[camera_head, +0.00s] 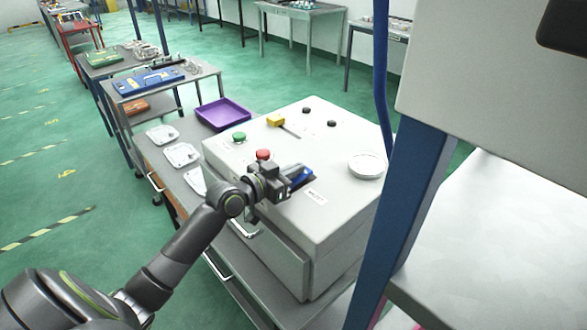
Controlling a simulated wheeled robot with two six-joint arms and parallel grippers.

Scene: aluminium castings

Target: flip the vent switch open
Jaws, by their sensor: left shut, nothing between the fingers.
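A grey control box (335,225) stands on a bench in the middle of the view. On its top, a blue switch lever (301,175) sits beside a small white label (314,197) whose print is too small to read. I cannot tell from the label whether this is the vent switch. My left gripper (291,178) is shut and empty, right at the blue lever. It partly hides the lever's base, and I cannot tell whether they touch. A yellow switch (275,120) with a dark slot is farther back on the same top. My right gripper is out of view.
A red button (263,155) and a green button (239,137) are close to my left arm. A round white dish (366,165) lies on the box's right side. A purple tray (223,114) and pale castings (181,155) lie on the bench. A blue post (403,215) stands at right.

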